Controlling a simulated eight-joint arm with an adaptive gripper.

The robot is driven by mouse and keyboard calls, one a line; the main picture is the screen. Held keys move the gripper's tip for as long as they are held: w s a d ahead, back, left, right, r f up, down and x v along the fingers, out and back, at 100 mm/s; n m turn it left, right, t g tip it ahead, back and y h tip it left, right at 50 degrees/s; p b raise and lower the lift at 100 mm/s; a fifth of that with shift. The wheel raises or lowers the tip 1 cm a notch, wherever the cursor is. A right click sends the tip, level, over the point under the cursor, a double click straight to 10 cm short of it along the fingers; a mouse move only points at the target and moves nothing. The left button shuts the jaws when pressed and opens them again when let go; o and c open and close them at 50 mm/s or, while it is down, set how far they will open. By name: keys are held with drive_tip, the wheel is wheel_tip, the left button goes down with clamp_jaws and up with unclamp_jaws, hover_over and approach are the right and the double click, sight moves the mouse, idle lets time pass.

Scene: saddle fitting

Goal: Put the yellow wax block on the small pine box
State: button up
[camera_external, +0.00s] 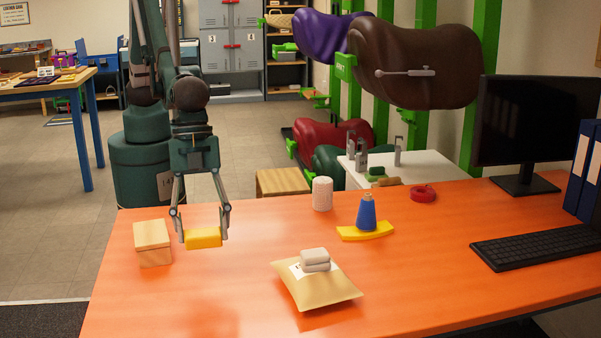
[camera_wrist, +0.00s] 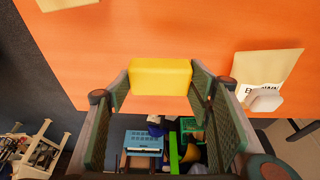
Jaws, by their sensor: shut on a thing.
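The yellow wax block (camera_external: 203,238) is between the fingertips of my gripper (camera_external: 202,236), which is shut on it. The wrist view also shows the block (camera_wrist: 160,77) between the two finger pads. Whether the block is clear of the table is hard to tell. The small pine box (camera_external: 152,243) stands on the orange table just left of the block, with a gap between them. Its top is bare. A pale wooden edge at the upper left of the wrist view looks like the box (camera_wrist: 66,3), mostly cut off.
A white cylinder (camera_external: 322,193), a blue cone-shaped object (camera_external: 367,213) on a yellow curved piece (camera_external: 352,233), and a keyboard (camera_external: 540,246) are farther right. The front left of the orange table (camera_external: 190,300) is clear.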

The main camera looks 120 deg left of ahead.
drive_tip(key=s+r+m+p, duration=0.2)
drive_tip(key=s+r, duration=0.1)
drive_tip(key=s, duration=0.6)
drive_tip(key=s+r+m+g+h+p, duration=0.1)
drive_tip(key=s+r+m+p, duration=0.1)
drive_tip(key=s, duration=0.8)
wheel_tip(320, 180, up, 2)
drive_tip(key=shift+s+r+m, duration=0.1)
drive_tip(key=shift+s+m, duration=0.2)
drive_tip(key=shift+m, duration=0.3)
drive_tip(key=shift+f, duration=0.2)
hover_over(149, 233)
drive_tip(key=a, duration=0.1)
drive_tip(key=shift+s+f+b, duration=0.2)
drive_tip(key=shift+f+b, duration=0.15)
drive_tip(key=shift+f, duration=2.45)
drive_tip(key=shift+f+b, duration=0.4)
drive_tip(key=shift+f, duration=1.65)
drive_tip(key=shift+f, duration=0.2)
drive_tip(key=o, duration=0.9)
